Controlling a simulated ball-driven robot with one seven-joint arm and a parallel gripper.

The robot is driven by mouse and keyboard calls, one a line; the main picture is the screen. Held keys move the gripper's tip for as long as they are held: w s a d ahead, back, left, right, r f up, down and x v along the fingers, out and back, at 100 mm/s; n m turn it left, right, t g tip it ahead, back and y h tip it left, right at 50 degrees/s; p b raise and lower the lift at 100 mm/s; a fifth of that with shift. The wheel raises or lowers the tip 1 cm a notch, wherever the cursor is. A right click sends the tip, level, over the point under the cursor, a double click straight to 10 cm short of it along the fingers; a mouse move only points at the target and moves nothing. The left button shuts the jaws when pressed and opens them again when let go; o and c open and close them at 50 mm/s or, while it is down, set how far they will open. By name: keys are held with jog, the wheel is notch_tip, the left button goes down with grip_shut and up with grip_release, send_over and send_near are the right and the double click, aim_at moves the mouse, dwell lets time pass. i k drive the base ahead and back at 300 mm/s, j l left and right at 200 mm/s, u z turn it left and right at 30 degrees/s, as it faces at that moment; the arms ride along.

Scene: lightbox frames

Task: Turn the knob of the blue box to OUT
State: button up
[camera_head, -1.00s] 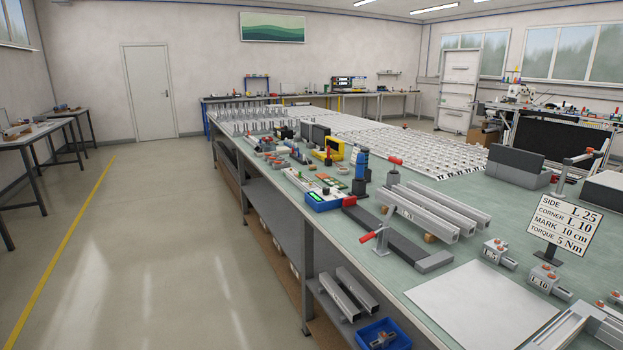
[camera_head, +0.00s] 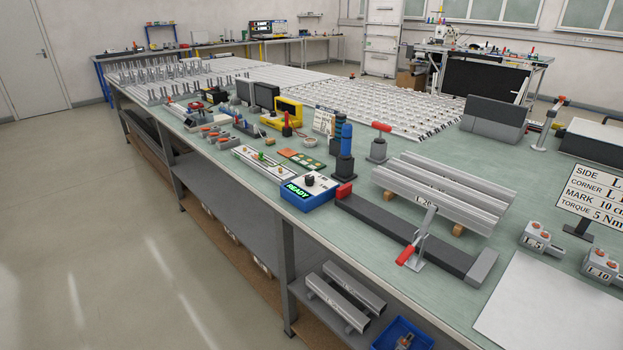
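The blue box (camera_head: 318,201) stands near the front edge of the long green-topped bench (camera_head: 415,301), just left of a dark bar with a red end. Its display glows green and reads READY. A black knob (camera_head: 309,180) sits on its pale top plate. The small marks around the knob are too small to read, so I cannot tell which way the knob points. My gripper is not in view.
A dark bar (camera_head: 400,232) with a red-handled clamp (camera_head: 418,240) lies right of the box. Silver profiles (camera_head: 445,190) lie behind it. A blue-topped tool (camera_head: 346,150) stands behind the box. The floor left of the bench (camera_head: 90,230) is clear.

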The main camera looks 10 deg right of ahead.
aim_at(310, 180)
jog(key=i+j+u, duration=0.15)
jog(key=i, duration=0.35)
jog(key=i+j+u, duration=0.2)
jog(key=i, duration=0.3)
